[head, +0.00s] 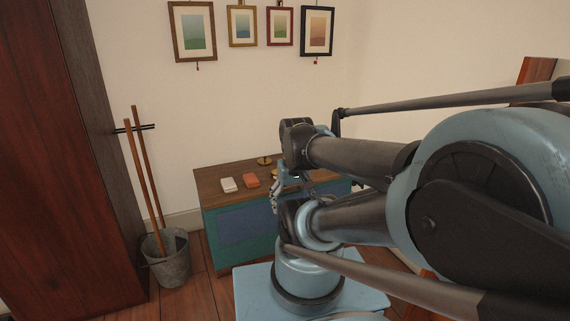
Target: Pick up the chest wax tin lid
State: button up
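A teal chest (237,238) with a brown wooden top stands against the back wall. A small brass-coloured round thing (264,161) lies near the back of its top. Another small brass-coloured piece (275,173) shows just in front of it, partly hidden by my arm. I cannot tell which of these, if either, is the wax tin lid. My gripper (276,194) hangs at the front of the chest top, just left of my arm's links. It is small and partly covered, so its opening and any contact cannot be made out.
A metal bucket (168,260) with long wooden handles stands left of the chest. A dark red cabinet (60,170) fills the left side. Framed pictures hang above.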

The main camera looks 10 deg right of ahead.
aim_at(265, 162)
jog(key=u, duration=0.35)
jog(key=i, duration=1.25)
jog(key=u, duration=0.45)
